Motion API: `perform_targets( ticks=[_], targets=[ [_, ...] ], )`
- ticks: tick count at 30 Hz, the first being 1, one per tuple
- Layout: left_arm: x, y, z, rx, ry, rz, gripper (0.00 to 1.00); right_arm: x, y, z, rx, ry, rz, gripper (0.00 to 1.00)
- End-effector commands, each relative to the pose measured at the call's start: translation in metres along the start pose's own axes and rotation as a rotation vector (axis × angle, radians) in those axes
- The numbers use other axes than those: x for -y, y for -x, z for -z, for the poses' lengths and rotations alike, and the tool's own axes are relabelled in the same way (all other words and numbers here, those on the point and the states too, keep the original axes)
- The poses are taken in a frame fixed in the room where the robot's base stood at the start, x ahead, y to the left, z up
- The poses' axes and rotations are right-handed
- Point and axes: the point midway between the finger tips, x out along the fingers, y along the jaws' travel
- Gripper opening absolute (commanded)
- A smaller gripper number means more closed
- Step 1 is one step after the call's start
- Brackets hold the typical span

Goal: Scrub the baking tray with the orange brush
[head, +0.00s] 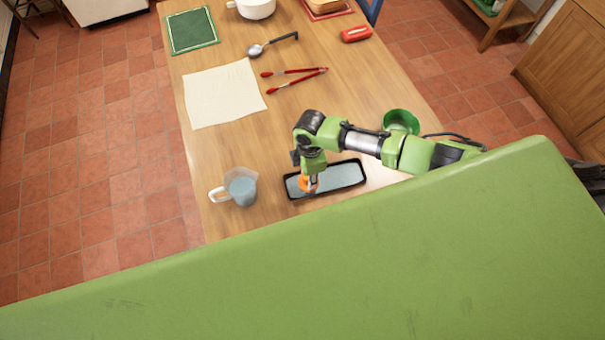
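The baking tray (343,181) is a dark-rimmed rectangle with a pale inside, lying on the wooden table near its front. The orange brush (308,185) is at the left part of the tray, under my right gripper (311,176). Only a small part of the brush shows, and the gripper and wrist cover the rest. The arm comes in from the right and the gripper points down. Its fingers are too small and hidden to tell whether they are closed on the brush. My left gripper is not in view.
A measuring jug (241,188) stands just left of the tray. A green bowl (401,121) is behind the arm. A cream cloth (223,94), red-handled tongs (295,80) and a ladle (272,44) lie farther back. The table between cloth and jug is clear.

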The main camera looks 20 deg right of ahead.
Motion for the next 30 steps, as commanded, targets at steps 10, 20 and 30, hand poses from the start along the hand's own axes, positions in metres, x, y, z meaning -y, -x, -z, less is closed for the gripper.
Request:
perform_targets(
  ticks=[10, 20, 30],
  targets=[
    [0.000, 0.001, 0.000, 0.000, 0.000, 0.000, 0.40, 0.003, 0.001, -0.021, 0.001, 0.000, -0.001, 0.13],
    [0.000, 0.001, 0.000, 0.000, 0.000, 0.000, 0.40, 0.004, 0.000, -0.051, 0.000, -0.002, -0.001, 0.13],
    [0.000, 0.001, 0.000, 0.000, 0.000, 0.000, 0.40, 0.005, 0.000, -0.082, 0.000, -0.001, -0.002, 0.13]
  ],
)
